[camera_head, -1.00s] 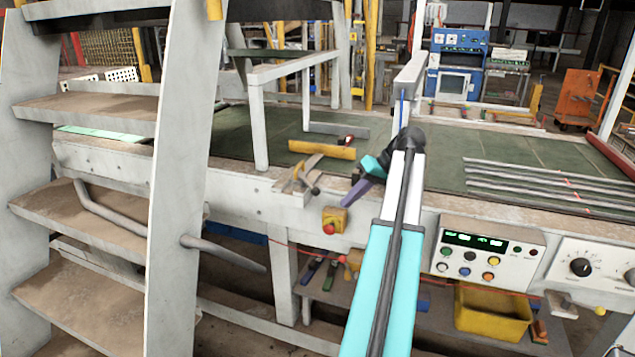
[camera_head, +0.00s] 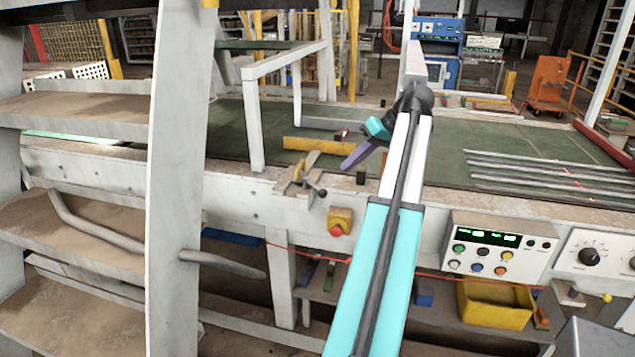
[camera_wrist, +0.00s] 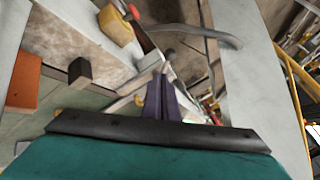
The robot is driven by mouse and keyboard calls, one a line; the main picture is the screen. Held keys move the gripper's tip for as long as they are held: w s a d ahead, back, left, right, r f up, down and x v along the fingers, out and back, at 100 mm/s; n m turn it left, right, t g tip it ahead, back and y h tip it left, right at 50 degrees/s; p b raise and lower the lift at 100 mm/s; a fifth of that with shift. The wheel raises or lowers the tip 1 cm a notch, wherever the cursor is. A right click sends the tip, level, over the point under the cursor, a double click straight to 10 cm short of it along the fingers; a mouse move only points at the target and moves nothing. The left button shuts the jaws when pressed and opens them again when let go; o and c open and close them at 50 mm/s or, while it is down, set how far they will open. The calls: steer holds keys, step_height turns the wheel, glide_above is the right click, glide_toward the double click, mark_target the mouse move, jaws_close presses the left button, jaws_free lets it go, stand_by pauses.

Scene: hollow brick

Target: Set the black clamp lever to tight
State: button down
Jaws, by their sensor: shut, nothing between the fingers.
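The clamp (camera_head: 300,183) sits on the front edge of the grey bench, with a tan piece standing at it. Its black lever (camera_head: 320,192) ends in a dark knob that hangs down to the right. My gripper (camera_head: 345,166) has purple fingers pressed together, empty, above and to the right of the clamp, apart from the lever. In the wrist view the purple fingers (camera_wrist: 158,88) point toward the clamp area and cover part of it. The lever is not clear there.
A yellow box with a red button (camera_head: 339,222) is below the clamp. A black block (camera_head: 361,178) stands on the bench edge right of it. A white frame (camera_head: 254,120) and yellow bar (camera_head: 320,145) are behind. Grey steps (camera_head: 175,180) stand at left.

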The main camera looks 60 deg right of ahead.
steer(key=shift+s, duration=0.15)
steer(key=shift+w, duration=0.25)
steer(key=p+x, duration=0.2)
steer(key=x, duration=0.7)
steer(key=shift+w+f+p, duration=0.2)
steer(key=shift+f+p, duration=0.15)
steer(key=shift+p, duration=0.05)
steer(key=shift+a, duration=0.1)
